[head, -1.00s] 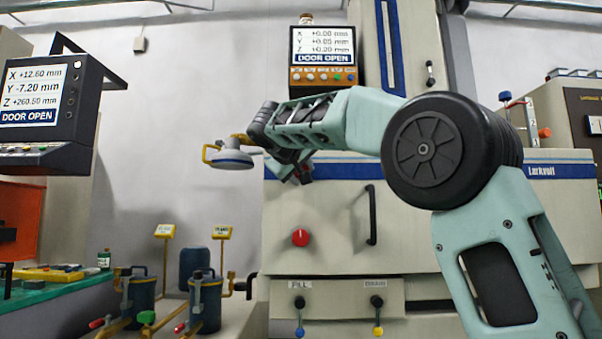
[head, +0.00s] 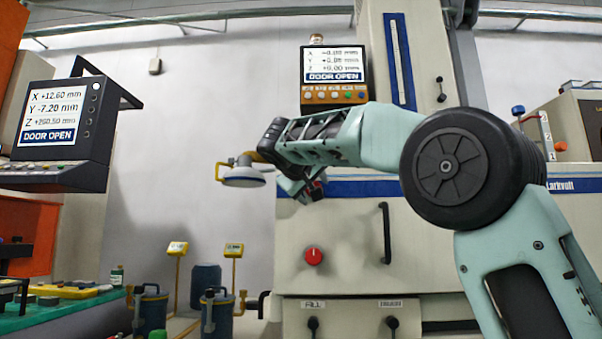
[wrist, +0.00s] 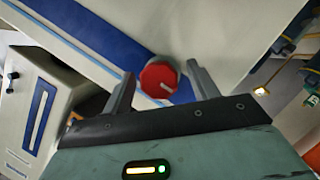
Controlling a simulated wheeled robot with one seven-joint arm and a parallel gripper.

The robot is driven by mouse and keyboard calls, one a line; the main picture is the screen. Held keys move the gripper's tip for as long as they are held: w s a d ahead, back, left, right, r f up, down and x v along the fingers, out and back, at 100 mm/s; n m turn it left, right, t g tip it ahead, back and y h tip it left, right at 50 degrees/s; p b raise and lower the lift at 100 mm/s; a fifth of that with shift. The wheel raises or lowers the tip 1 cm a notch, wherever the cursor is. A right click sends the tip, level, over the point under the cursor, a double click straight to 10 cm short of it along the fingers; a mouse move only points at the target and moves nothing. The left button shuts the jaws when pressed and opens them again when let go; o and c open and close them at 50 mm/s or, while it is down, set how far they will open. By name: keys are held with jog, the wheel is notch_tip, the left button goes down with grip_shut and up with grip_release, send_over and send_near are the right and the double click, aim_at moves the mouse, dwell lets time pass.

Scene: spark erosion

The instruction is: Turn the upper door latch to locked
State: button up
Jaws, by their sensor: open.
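The upper door latch, a red round knob (wrist: 158,78) with a pale line on its face, shows in the wrist view beside the blue stripe. The line points toward the lower right of that picture. My gripper (wrist: 161,72) is open, with one finger on each side of the knob; I cannot tell whether either touches it. In the head view my gripper (head: 308,187) is at the blue stripe and mostly hides this latch; only a bit of red shows. A lower red knob (head: 314,256) with nothing at it sits below on the door.
A dark vertical handle (head: 385,233) is on the door right of the lower knob. The machine's screen (head: 334,65) reads DOOR OPEN. A second screen (head: 50,118) is at far left.

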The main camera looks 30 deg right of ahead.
jog(key=v, duration=1.6)
